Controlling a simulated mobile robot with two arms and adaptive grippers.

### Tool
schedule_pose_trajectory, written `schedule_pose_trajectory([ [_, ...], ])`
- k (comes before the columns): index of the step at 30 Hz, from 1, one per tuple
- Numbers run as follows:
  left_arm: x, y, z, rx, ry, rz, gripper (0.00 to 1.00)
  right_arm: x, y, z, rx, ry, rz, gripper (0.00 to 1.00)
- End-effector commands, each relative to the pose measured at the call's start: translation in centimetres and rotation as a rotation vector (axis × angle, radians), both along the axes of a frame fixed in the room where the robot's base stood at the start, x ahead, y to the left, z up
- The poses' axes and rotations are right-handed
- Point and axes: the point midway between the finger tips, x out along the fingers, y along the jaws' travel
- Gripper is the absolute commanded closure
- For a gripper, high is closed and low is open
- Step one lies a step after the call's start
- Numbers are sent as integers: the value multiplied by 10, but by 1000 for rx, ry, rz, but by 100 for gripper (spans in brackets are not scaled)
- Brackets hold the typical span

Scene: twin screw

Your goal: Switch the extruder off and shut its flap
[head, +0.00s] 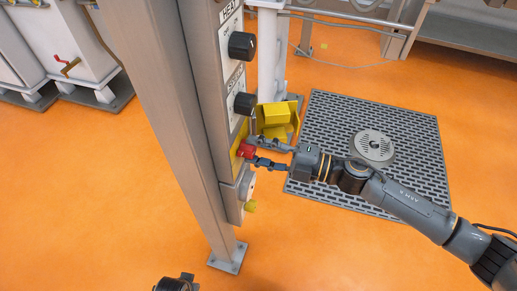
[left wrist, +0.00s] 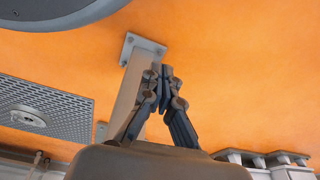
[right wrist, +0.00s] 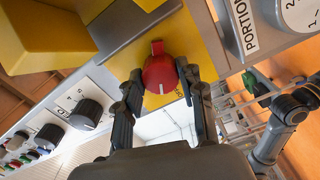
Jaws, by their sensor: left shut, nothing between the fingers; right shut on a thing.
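The red rotary switch (head: 245,151) sits on a yellow plate on the narrow control panel. It also shows in the right wrist view (right wrist: 160,72), with its pointer lengthwise in the picture. My right gripper (head: 254,152) is shut on this red switch, one finger on each side of it in the right wrist view (right wrist: 160,80). A yellow flap-like piece (head: 278,116) stands out beside the panel behind the gripper; I cannot tell how far open it is. My left gripper (left wrist: 163,75) is shut and empty, above the floor near the post's foot.
Two black knobs (head: 242,45) sit above the switch on the panel. A grey dial marked PORTION (right wrist: 300,12) is on its other side. The steel post (head: 165,110) stands in front, left of the panel. A grey floor grate (head: 400,125) lies at right; orange floor around is clear.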

Motion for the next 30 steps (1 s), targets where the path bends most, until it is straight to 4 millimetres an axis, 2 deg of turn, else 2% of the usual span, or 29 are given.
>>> schedule_pose_trajectory([
  [15,10,-2,19,-1,-9,3,100,-1,1,-1,-119,-366,2,93],
  [30,16,-2,31,-2,-18,4,100,-1,0,-1,-151,-463,1,93],
])
